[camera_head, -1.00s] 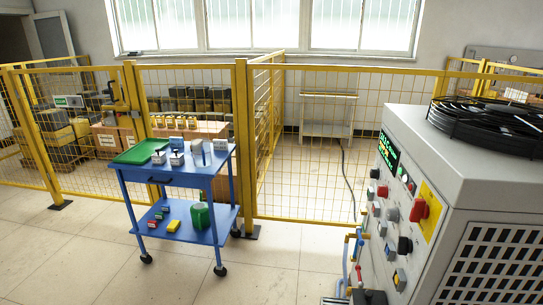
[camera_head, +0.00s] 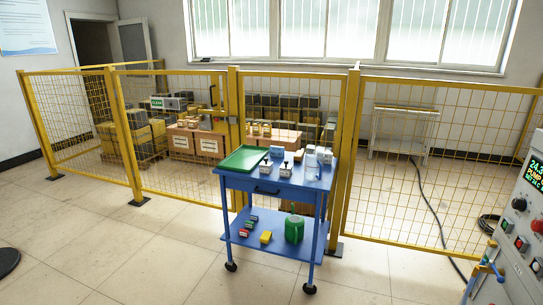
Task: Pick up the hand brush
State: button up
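I cannot make out a hand brush for certain in this view. A blue cart (camera_head: 261,187) stands in the middle, in front of the yellow fence. Its top holds a green tray (camera_head: 243,159) and several small white boxes (camera_head: 286,170) with dark tops. Its lower shelf holds small red and green items (camera_head: 247,227), a yellow block (camera_head: 266,237) and a green container (camera_head: 294,229). A small dark item (camera_head: 206,60) lies on the window sill, too small to identify. My gripper is not in view.
Yellow mesh fence (camera_head: 420,165) runs behind the cart, with cardboard boxes (camera_head: 208,146) and a light table (camera_head: 402,130) beyond it. A grey control machine (camera_head: 520,225) stands at the right edge. A dark disc (camera_head: 6,262) shows at the left edge.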

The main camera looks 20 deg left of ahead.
aim_at(300, 156)
jog(key=u, duration=0.5)
jog(key=z, duration=1.35)
jog(key=u, duration=1.35)
jog(key=i+j, duration=0.15)
jog(key=i, duration=0.45)
jog(key=i+j, duration=0.2)
jog(key=i, duration=0.35)
jog(key=i+j, duration=0.15)
jog(key=i, duration=0.45)
jog(key=i+j, duration=0.15)
jog(key=i, duration=0.45)
jog(key=i+j, duration=0.2)
jog(key=i, duration=0.35)
jog(key=i+j, duration=0.15)
jog(key=i, duration=0.45)
